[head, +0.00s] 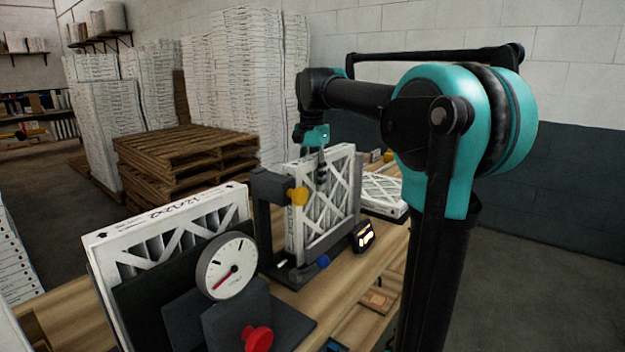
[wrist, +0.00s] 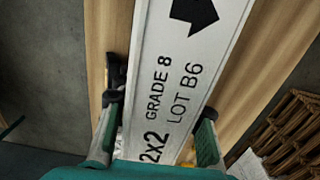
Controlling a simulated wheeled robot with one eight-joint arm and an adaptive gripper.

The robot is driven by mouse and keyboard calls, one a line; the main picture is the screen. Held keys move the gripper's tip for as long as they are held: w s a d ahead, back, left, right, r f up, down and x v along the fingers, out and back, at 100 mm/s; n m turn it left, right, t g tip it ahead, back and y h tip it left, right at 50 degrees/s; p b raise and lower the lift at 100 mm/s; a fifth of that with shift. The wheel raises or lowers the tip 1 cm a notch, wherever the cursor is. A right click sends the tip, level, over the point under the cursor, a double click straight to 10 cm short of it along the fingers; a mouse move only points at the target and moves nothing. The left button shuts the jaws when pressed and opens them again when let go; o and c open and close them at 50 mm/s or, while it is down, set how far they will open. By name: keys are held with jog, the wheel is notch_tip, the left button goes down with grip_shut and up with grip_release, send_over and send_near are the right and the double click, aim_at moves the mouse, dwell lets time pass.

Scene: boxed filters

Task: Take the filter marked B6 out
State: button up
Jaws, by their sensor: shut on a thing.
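The filter marked B6 (wrist: 178,60) fills the middle of the wrist view, its white edge printed "GRADE 8", "LOT B6" and "2x2" with a black arrow. My gripper (wrist: 160,118) has a finger on each side of this edge and is shut on it. In the head view my gripper (head: 321,165) reaches down over the top of this white-framed filter (head: 330,205). The filter is upright in a dark stand (head: 264,225) with a yellow knob and a blue knob. Whether its bottom is seated or raised cannot be told.
Another white filter (head: 170,225) stands at the front left, behind a round gauge (head: 227,267) and a red knob (head: 257,339). A filter lies flat (head: 381,190) behind the stand. A small lit display (head: 364,237) sits to its right. Wooden pallets (head: 180,160) stand beyond the bench.

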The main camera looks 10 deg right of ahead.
aim_at(311, 157)
jog(key=shift+s+a, duration=0.1)
dwell(0.6)
jog(key=o, duration=0.9)
jog(key=shift+r, duration=0.1)
jog(key=shift+r, duration=3.35)
jog(key=shift+o, duration=0.4)
jog(key=o, duration=0.5)
jog(key=shift+r, duration=0.1)
